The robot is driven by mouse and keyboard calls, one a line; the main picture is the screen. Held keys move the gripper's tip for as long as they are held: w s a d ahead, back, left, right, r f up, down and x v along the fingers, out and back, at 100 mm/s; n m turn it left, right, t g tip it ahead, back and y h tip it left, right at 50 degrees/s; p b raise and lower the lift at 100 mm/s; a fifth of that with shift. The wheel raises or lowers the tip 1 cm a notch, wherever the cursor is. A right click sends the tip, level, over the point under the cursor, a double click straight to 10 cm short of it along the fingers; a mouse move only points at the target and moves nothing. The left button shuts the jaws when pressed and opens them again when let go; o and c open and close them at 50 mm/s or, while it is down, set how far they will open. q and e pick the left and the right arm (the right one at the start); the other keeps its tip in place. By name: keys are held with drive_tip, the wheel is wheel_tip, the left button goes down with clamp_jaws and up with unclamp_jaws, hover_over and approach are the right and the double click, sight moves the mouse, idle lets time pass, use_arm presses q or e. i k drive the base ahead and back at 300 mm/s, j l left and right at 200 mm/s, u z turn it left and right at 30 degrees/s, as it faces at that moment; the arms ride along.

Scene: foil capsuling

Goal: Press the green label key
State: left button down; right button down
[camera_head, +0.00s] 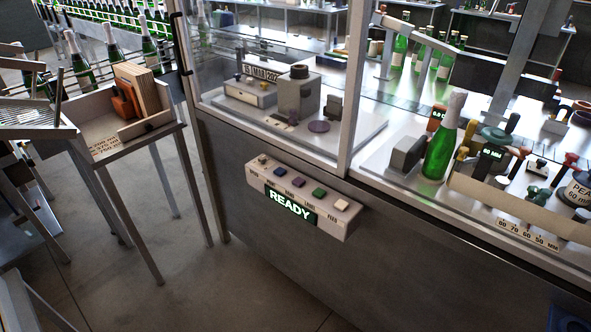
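The green key (319,193) is on the top of a pale control box (335,228) fixed to the front of the steel machine. It sits between a purple key (298,183) on its left and a cream key (342,205) on its right. The small lettering under the keys is too blurred to read surely. Neither of my grippers can be made out in the head view, and nothing covers the green key.
A clear-walled enclosure stands above the box, with a grey device (298,92) inside. A green bottle (440,140) stands upright on the right worktop. A side table (105,130) with a wooden tray is at left. The space before the box is free.

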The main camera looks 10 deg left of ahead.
sight(319, 193)
drive_tip(key=i+j, duration=0.25)
drive_tip(key=j, duration=0.15)
drive_tip(key=i+j, duration=0.2)
drive_tip(key=j, duration=0.15)
drive_tip(key=i+j, duration=0.25)
drive_tip(key=j, duration=0.15)
